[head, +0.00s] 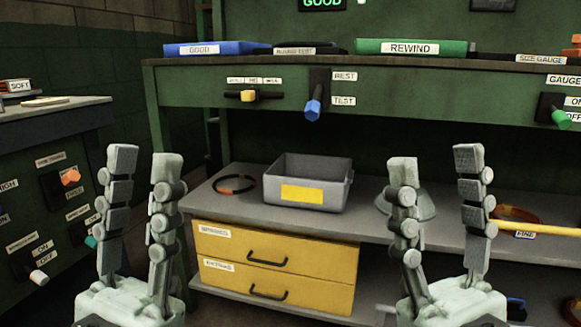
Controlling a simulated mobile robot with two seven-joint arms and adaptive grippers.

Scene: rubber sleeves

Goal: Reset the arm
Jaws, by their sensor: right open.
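A lever with a blue handle (313,109) sits on the front panel of the green bench (205,78). It hangs downward, its blue end beside the lower TEST label (343,101). The REST label (344,76) is above, near the top of its dark slot. My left gripper (143,160) is upright at the lower left, fingers apart and empty. My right gripper (436,162) is upright at the lower right, open and empty. Neither gripper touches the lever.
A yellow knob (248,96) is left of the lever, a green one (561,118) far right. On the lower shelf stand a grey bin (336,194) and a dark ring (236,191). Blue GOOD (238,46) and green REWIND (455,47) trays lie on top. A side cabinet (60,115) stands left.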

